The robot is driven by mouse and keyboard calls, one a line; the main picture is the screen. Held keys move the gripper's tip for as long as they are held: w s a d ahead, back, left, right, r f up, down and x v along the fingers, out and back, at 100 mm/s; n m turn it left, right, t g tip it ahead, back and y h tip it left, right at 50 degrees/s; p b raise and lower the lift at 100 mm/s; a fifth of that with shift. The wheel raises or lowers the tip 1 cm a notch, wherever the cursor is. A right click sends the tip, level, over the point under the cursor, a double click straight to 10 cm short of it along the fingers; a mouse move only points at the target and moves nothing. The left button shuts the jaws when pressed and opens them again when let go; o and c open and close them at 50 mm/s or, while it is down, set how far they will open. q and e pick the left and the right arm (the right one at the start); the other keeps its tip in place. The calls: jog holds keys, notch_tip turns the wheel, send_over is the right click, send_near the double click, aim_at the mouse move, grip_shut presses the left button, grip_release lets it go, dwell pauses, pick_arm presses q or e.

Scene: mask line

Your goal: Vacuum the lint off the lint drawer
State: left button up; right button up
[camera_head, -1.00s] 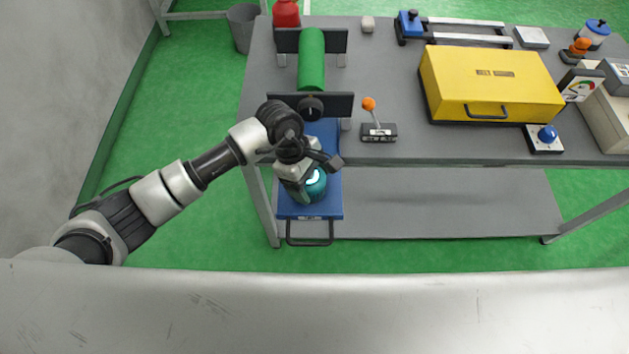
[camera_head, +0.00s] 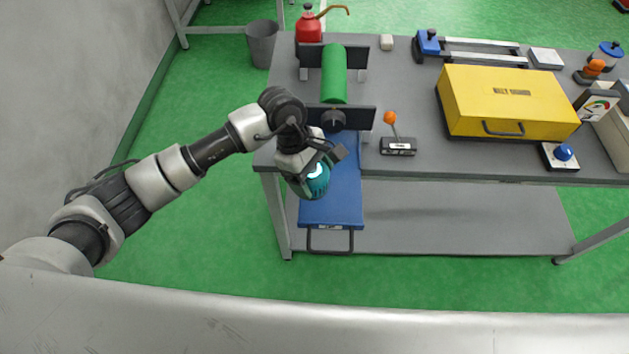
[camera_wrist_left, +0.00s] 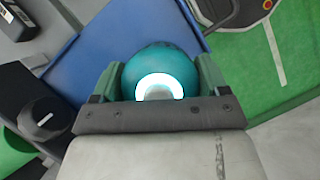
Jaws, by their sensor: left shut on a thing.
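The blue lint drawer (camera_head: 335,205) is pulled out from under the green roller machine, its black handle toward me. My left gripper (camera_head: 318,172) is shut on a round teal vacuum (camera_head: 319,180) with a glowing white ring. The vacuum is over the left side of the drawer; I cannot tell whether it touches. In the left wrist view the teal vacuum (camera_wrist_left: 160,68) sits between the two green-grey fingers, over the blue drawer (camera_wrist_left: 85,55). No lint is visible on the drawer; the vacuum and gripper hide part of it. My right gripper is not in view.
The green roller (camera_head: 334,75) stands between dark plates on the grey table. An orange-knobbed lever (camera_head: 391,130), a yellow box (camera_head: 508,102) and a red can (camera_head: 308,28) are on the tabletop. A grey bin (camera_head: 262,45) stands on the floor behind.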

pick_arm(q)
jog(key=shift+r+p, duration=0.3)
jog(key=shift+r, duration=1.15)
